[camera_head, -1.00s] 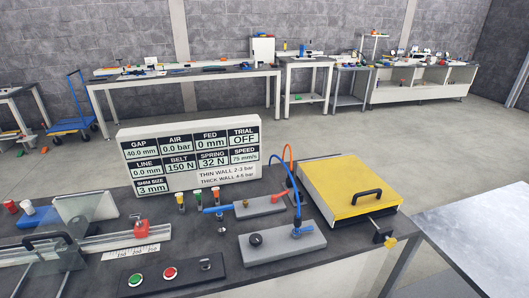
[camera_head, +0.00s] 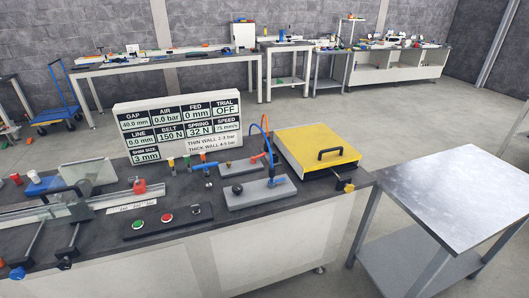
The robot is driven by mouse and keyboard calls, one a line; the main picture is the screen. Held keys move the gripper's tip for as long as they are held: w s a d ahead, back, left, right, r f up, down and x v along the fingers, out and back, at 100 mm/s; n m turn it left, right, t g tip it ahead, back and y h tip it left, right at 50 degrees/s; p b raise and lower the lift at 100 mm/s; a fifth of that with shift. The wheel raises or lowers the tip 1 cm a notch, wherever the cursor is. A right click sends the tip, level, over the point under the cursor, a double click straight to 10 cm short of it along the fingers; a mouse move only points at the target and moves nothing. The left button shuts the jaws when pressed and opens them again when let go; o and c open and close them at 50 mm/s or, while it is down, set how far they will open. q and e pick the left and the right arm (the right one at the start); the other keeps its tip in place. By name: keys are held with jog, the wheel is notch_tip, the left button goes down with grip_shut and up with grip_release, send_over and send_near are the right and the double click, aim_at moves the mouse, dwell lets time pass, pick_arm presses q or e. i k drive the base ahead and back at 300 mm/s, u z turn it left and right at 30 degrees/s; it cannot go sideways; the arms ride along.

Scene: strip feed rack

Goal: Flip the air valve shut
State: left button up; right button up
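On the bench, a short blue air line (camera_head: 205,166) with a small orange piece on top runs into a grey block (camera_head: 238,168). This looks like the air valve, but it is too small to tell its lever's position. A red fitting (camera_head: 258,156) sits at the block's right end, by an orange hose. A second grey block (camera_head: 257,193) in front carries a black knob (camera_head: 237,189) and a blue fitting with a blue hose. Neither of my grippers is in view.
A yellow-topped box (camera_head: 312,148) with a black handle stands right of the blocks. A black panel (camera_head: 168,220) with green and red buttons lies in front. A clear-guarded rail (camera_head: 90,205) is at left. A bare metal table (camera_head: 450,195) stands at right.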

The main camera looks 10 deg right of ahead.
aim_at(253, 158)
jog(key=z, duration=0.15)
jog(key=i, duration=1.05)
jog(key=u, duration=0.05)
